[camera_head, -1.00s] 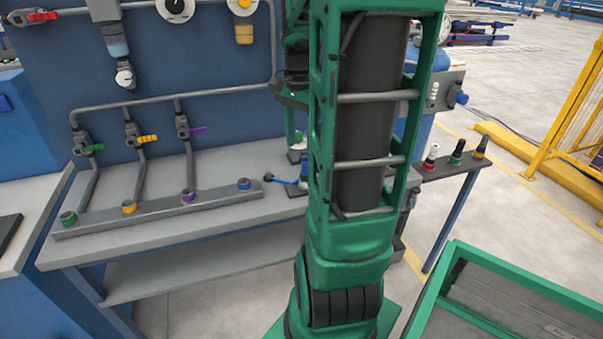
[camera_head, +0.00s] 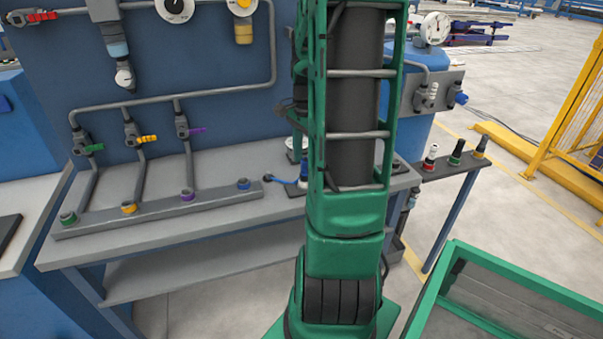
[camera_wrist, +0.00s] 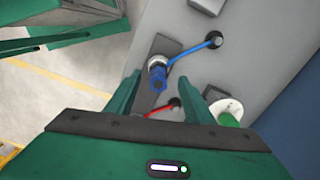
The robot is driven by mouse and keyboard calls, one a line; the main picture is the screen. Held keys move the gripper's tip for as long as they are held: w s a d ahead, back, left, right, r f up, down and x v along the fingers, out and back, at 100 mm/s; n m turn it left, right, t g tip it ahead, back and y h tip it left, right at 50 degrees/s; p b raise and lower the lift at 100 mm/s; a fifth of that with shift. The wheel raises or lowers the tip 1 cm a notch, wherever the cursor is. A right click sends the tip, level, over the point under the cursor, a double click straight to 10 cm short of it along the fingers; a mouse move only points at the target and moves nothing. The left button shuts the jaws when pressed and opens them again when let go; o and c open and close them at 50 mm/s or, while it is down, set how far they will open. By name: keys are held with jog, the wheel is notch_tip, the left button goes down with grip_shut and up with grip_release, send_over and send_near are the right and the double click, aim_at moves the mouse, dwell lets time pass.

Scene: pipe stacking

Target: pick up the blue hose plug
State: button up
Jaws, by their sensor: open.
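The blue hose plug (camera_wrist: 157,76) shows in the wrist view, seated at a dark block on the grey bench, with a blue hose (camera_wrist: 192,53) running to a dark round fitting. In the head view the blue plug (camera_head: 304,180) is partly hidden beside my arm, and its blue hose (camera_head: 281,179) shows to its left. My gripper (camera_wrist: 163,86) is open, with its two green fingers apart. The plug appears between and ahead of the fingertips, and I cannot tell the distance. In the head view my gripper is hidden behind my arm.
A red hose (camera_wrist: 162,112) and a white-rimmed green fitting (camera_wrist: 228,112) lie close to the fingers. A rail with coloured sockets (camera_head: 160,210) runs along the bench. A narrow shelf (camera_head: 450,165) holds coloured plugs at right. A green-framed bin (camera_head: 437,300) stands in front.

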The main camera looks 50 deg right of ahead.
jog(key=shift+f, duration=1.5)
grip_shut()
jog(key=shift+r, duration=0.45)
notch_tip(320, 180, up, 4)
jog(key=shift+f, duration=0.2)
jog(key=a+r, duration=0.6)
jog(key=a, duration=0.5)
jog(key=shift+w+a+r, duration=0.25)
jog(key=shift+a, duration=0.1)
